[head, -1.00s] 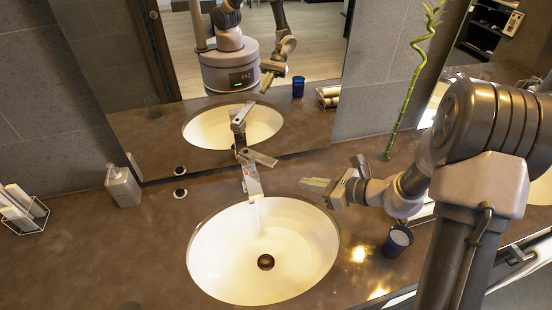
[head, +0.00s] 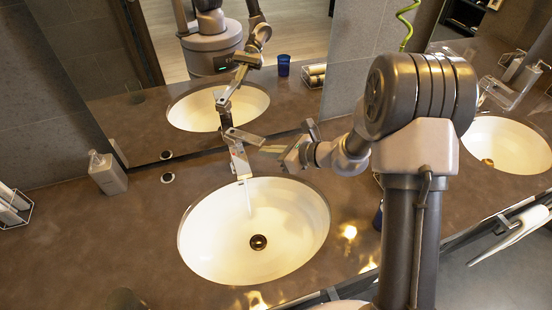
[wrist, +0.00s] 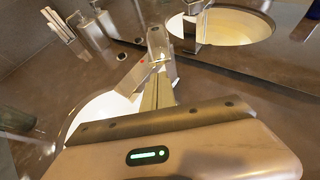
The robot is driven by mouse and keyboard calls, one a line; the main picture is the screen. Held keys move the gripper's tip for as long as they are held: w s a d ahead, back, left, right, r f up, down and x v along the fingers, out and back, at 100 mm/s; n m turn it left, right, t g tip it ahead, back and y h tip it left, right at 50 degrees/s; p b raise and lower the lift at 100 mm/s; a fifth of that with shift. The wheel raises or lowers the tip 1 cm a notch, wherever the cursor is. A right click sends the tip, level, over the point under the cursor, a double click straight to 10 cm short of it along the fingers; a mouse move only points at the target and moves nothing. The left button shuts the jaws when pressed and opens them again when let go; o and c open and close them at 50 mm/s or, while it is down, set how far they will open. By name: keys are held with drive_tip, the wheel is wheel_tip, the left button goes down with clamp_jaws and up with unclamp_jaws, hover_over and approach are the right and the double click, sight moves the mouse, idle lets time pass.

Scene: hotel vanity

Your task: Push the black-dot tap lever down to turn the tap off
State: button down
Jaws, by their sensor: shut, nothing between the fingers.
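The chrome tap (head: 240,161) stands behind the left basin, and a thin stream of water runs from its spout.
The left basin (head: 205,255) lies in front of the tap. The mirror (head: 110,115) is close behind. A second basin (head: 510,142) is at right.

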drive_tip(key=shift+a+r, duration=0.1)
drive_tip(key=shift+r, duration=0.45)
